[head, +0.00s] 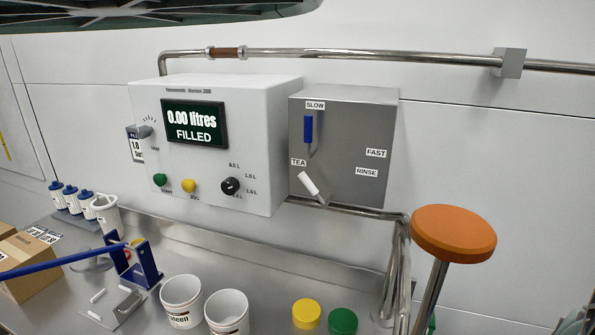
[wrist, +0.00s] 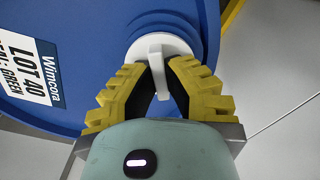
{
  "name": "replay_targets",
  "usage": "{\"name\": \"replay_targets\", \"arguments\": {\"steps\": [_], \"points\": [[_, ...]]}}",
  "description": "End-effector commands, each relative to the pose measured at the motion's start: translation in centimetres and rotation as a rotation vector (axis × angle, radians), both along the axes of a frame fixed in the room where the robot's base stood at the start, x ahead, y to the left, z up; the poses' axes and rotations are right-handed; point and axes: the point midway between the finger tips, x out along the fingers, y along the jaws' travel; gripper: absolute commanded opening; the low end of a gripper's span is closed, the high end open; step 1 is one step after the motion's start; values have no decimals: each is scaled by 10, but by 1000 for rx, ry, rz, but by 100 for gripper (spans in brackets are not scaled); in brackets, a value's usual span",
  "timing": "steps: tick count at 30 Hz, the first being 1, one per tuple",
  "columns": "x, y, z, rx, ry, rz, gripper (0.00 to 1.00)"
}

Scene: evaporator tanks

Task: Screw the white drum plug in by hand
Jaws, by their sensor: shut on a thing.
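In the wrist view, my gripper (wrist: 157,92) has its yellow, ridged fingers closed on the upright grip bar of the white drum plug (wrist: 158,46). The plug's round white disc sits against the top of a blue drum (wrist: 95,22). Whether its thread is seated or how deep it goes is hidden behind the disc and fingers. A label reading "Wimcora LOT 40" (wrist: 30,65) is on the drum at the left. The head view shows neither the gripper, the plug nor the drum.
In the head view, a white filling machine (head: 240,190) reads "0.00 litres FILLED". A grey lever box (head: 350,150) adjoins it. White buckets (head: 182,300), yellow and green lids (head: 307,314) and a blue-handled press (head: 148,268) stand on the bench. An orange stool (head: 453,233) is at right.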

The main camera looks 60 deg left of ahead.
Motion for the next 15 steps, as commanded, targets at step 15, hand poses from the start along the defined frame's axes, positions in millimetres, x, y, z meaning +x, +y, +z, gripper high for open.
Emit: {"name": "replay_targets", "arguments": {"steps": [15], "points": [[1, 1, -2, 0, -2, -287, 0]]}}
